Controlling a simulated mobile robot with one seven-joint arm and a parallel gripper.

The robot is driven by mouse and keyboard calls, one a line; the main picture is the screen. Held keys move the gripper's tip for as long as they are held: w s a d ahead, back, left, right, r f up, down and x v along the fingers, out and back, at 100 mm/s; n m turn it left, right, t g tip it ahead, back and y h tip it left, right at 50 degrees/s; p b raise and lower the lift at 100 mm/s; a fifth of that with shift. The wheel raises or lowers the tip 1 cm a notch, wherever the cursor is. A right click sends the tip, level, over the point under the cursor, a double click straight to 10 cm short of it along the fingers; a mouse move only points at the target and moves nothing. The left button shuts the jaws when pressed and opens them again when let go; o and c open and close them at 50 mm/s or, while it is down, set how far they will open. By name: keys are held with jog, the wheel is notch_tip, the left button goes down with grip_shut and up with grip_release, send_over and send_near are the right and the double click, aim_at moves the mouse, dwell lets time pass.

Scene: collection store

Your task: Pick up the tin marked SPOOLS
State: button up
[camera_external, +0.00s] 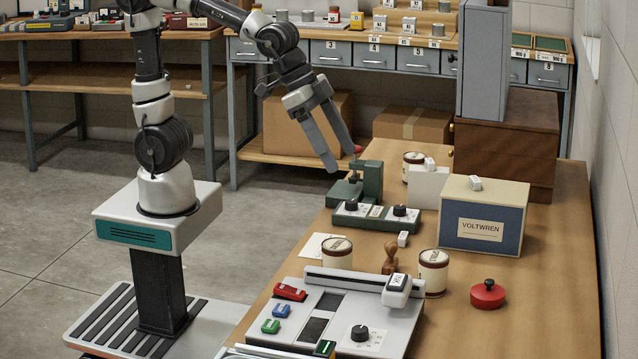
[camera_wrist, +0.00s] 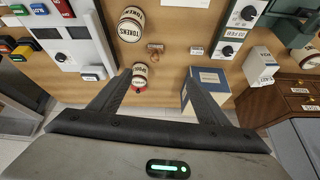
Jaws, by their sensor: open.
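Three cream tins with dark bands stand on the wooden bench. In the wrist view, one tin (camera_wrist: 140,76) carries a label that seems to read SPOOLS, though it is small. It appears to be the tin (camera_external: 433,274) right of the wooden stamp in the external view. A second tin (camera_wrist: 130,27), marked TOKENS, is the front-left one (camera_external: 337,254) outside. A third tin (camera_external: 413,166) stands farther back, its label unreadable. My gripper (camera_external: 342,160) is open and empty, above the bench's left edge and apart from the tins; its fingers (camera_wrist: 160,74) frame the wrist view.
A stamp (camera_external: 390,260) stands between the two front tins. A red knobbed lid (camera_external: 488,295) lies right of them. A grey console (camera_external: 340,318) is in front, a green device (camera_external: 375,214) and VOLTWREN box (camera_external: 483,220) behind. The bench's right side (camera_external: 545,300) is clear.

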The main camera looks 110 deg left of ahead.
jog(key=m+h+p, duration=0.1)
jog(key=p, duration=0.2)
send_near(430, 254)
jog(key=b+x, duration=0.1)
jog(key=x, duration=0.2)
jog(key=b+x, duration=0.1)
jog(key=x, duration=0.2)
jog(key=shift+w+a+f, duration=0.15)
jog(key=shift+a, duration=0.05)
jog(key=shift+d+b+x, duration=0.15)
jog(key=shift+b+x, duration=0.35)
jog(key=shift+x, duration=1)
jog(key=shift+d+b+x, duration=0.15)
jog(key=shift+b+x, duration=0.3)
jog(key=shift+x, duration=1.05)
jog(key=c, duration=1.4)
